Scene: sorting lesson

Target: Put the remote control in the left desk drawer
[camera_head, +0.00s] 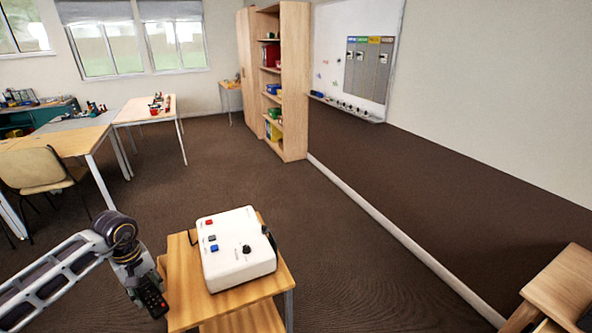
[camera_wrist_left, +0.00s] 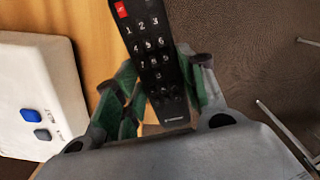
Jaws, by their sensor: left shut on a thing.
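The black remote control (camera_wrist_left: 155,50) is held between the green-padded fingers of my left gripper (camera_wrist_left: 160,90) in the left wrist view. It has white number keys and a red key at one end. In the head view the remote control (camera_head: 152,297) hangs from my left gripper (camera_head: 142,280), beside the left edge of a small wooden desk (camera_head: 185,285). I cannot make out the left desk drawer in either view. My right gripper is not in view.
A white box with coloured buttons and a black knob (camera_head: 235,262) stands on the small desk. Open brown carpet (camera_head: 220,170) lies beyond it. A chair (camera_head: 42,172) and tables (camera_head: 140,108) stand at left, a tall shelf (camera_head: 292,130) at the back, a wooden piece of furniture (camera_head: 562,283) at right.

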